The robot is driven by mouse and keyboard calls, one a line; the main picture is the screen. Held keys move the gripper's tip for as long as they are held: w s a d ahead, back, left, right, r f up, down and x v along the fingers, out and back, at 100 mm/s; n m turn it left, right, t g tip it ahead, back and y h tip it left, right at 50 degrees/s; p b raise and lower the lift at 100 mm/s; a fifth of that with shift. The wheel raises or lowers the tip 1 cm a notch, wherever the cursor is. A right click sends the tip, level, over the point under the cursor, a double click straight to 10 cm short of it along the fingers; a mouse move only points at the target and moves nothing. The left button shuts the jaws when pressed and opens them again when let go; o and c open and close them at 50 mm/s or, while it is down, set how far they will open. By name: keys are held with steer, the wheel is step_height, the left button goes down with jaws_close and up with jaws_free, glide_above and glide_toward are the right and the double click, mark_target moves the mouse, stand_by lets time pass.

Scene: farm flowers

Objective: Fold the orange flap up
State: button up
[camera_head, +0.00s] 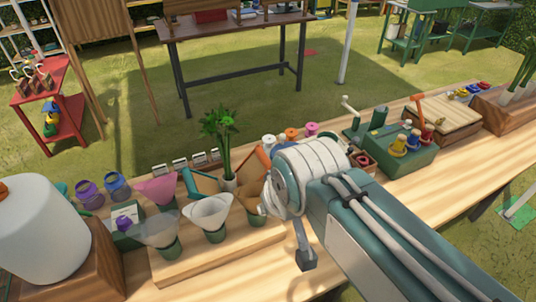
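An orange panel (256,164), which looks like the orange flap, stands tilted on the wooden bench behind my arm, just right of the green plant (220,135). My arm covers part of it, and its hinge cannot be made out. A teal panel (199,183) stands left of the plant. My arm reaches in from the lower right, with its white rounded joint beside the orange panel. A grey end piece (306,260) hangs below that joint, over the bench. My gripper's fingers cannot be clearly made out, nor any contact with the flap.
Paper-like cones, pink (157,188) and white (210,213), stand in green cups left of my arm. A large white container (40,230) is at far left. A green holder with bottles (400,148) and a wooden box (447,122) are right. The bench's front right is clear.

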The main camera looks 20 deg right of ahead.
mark_target(254, 170)
steer(key=w+m, duration=0.1)
steer(key=w, duration=0.1)
steer(key=w+d+r+m+g, duration=0.1)
steer(key=w+m, duration=0.1)
steer(key=w, duration=0.1)
steer(key=w+d+r+m, duration=0.1)
steer(key=w, duration=0.2)
steer(key=shift+d+g, duration=0.15)
steer(key=shift+g, duration=0.15)
jaws_close()
steer(key=w+d+f+m+g+y, duration=0.1)
steer(key=w+d+f+m+g, duration=0.1)
steer(key=w+d+f+m, duration=0.4)
steer(key=w+d+f+m+g+y, duration=0.1)
steer(key=w+d+f+m, duration=0.5)
steer(key=w, duration=0.9)
steer(key=d+m, duration=0.1)
steer(key=d, duration=0.2)
steer(key=shift+w+f+m+g+y, duration=0.2)
steer(key=shift+w+m+g+y, duration=0.1)
steer(key=shift+g+y, duration=0.1)
steer(key=x, duration=1)
steer(key=shift+a, duration=0.1)
